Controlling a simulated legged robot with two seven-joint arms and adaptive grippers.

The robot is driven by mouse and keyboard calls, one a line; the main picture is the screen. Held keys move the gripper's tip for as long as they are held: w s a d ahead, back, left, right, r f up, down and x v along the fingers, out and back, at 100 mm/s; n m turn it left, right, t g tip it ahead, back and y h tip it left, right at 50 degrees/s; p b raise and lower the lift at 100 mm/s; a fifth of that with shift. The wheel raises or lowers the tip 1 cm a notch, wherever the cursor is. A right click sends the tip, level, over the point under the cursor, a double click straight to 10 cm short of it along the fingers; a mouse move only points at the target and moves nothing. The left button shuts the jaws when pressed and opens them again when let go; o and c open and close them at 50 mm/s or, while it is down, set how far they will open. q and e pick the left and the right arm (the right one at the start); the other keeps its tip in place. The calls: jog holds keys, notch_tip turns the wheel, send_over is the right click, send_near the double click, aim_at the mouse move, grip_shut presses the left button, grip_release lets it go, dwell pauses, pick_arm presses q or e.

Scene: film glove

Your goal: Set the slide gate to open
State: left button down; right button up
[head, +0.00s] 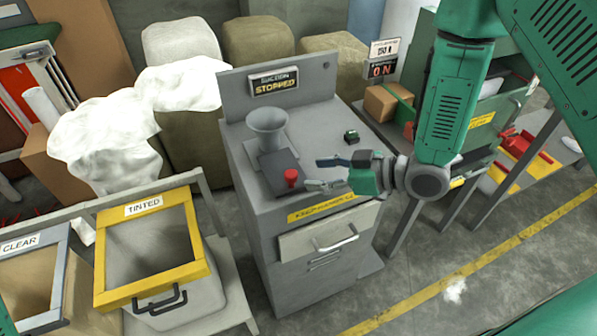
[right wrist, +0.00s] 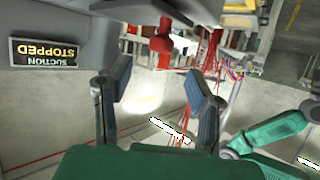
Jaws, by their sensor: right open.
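The slide gate appears to be the dark plate (head: 283,172) with a red knob (head: 291,176) on top of the grey cabinet, beside the grey funnel (head: 268,128). My right gripper (head: 315,174) is open and empty, its fingertips pointing left toward the knob and a short way right of it. In the right wrist view, which is upside down, the red knob (right wrist: 162,42) shows ahead of the open fingers (right wrist: 158,86), apart from them. I cannot tell the gate's position. My left gripper is not in view.
A sign reading "SUCTION STOPPED" (head: 275,83) is on the cabinet's back panel. A small dark green object (head: 351,136) sits on the cabinet top. A yellow-rimmed "TINTED" bin (head: 152,282) stands left. The drawer (head: 330,232) below has a handle.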

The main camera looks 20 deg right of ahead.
jog(key=v, duration=0.5)
jog(key=shift+f, duration=0.1)
dwell(0.3)
jog(key=s+f+m+g+h+b, duration=0.1)
jog(key=s+f+m+h+b, duration=0.2)
jog(key=f, duration=0.7)
jog(key=s+d+f+m+g+h+b, duration=0.1)
jog(key=s+f+m+g+h+b, duration=0.1)
jog(key=s+f, duration=0.5)
jog(key=s+d+f+m+g+h+b, duration=0.2)
jog(key=s+f+g+h, duration=0.3)
jog(key=s+f, duration=0.3)
jog(key=s+m, duration=0.1)
jog(key=s, duration=0.3)
jog(key=shift+m+g, duration=0.3)
jog(key=shift+m, duration=0.1)
jog(key=shift+w+f, duration=0.1)
jog(key=shift+f, duration=0.05)
